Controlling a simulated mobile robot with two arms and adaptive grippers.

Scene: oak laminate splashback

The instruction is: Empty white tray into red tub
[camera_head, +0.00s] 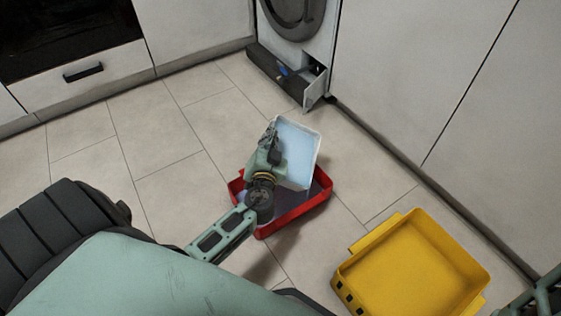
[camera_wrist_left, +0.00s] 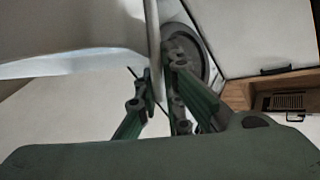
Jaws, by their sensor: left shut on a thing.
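The white tray (camera_head: 300,150) is tipped up steeply over the red tub (camera_head: 296,217), with its pale bluish face showing. No loose things show on that face. My left gripper (camera_head: 271,145) is shut on the tray's left edge and stands above the tub. In the left wrist view the tray (camera_wrist_left: 70,35) fills the upper left, and its edge lies between the fingers of my left gripper (camera_wrist_left: 158,85). The tray and gripper hide much of the tub's inside, so I cannot tell what lies in it. My right gripper is not in view.
A yellow bin (camera_head: 415,265) stands on the floor at lower right, apart from the tub. A washing machine (camera_head: 293,15) with an open lower flap (camera_head: 314,90) is behind. White cabinets (camera_head: 425,75) line the right. Tiled floor (camera_head: 170,180) is clear left of the tub.

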